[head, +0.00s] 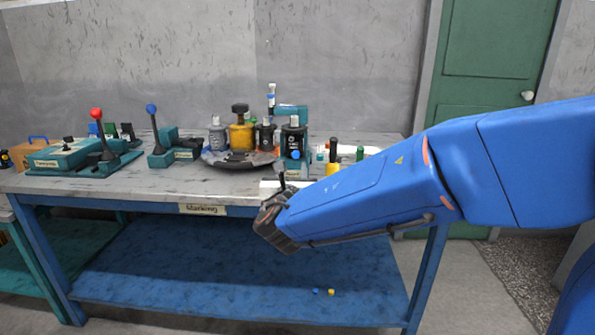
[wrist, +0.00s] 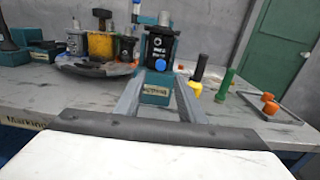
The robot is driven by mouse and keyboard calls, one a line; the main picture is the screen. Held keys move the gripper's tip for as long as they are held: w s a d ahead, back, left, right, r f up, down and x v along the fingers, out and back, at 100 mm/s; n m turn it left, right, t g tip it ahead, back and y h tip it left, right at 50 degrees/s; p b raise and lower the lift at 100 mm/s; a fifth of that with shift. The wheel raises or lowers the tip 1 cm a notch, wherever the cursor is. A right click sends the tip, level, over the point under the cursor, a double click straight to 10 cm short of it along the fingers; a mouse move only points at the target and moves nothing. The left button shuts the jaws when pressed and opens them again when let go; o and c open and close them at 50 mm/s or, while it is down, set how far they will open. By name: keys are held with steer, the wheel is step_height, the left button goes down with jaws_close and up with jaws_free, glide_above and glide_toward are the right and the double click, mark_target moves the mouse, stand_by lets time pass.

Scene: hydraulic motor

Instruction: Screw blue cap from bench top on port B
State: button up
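A round blue cap (head: 296,155) shows low at the front of a black motor unit (head: 294,135) with white lettering. In the wrist view the blue cap (wrist: 160,65) is just beyond my fingertips, in front of the black unit (wrist: 160,47). I cannot tell whether it sits on a port or apart from it, and no port B marking is readable. My gripper (wrist: 163,77) appears open and empty. Its two grey fingers frame a labelled teal base (wrist: 155,92). In the head view my gripper (head: 281,180) is at the bench's front edge, partly hidden by my arm.
The bench (head: 180,182) also holds a dark round tray (head: 215,159) with bottles, lever units at left, and a yellow piece (wrist: 195,87), green cylinder (wrist: 225,84) and orange caps (wrist: 269,104) at right. Small blue and yellow pieces (head: 331,292) lie on the lower shelf.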

mark_target(295, 155)
steer(key=shift+w+d, duration=0.2)
steer(key=shift+w, duration=3.9)
steer(key=shift+c, duration=0.2)
jaws_close()
steer(key=shift+m, duration=1)
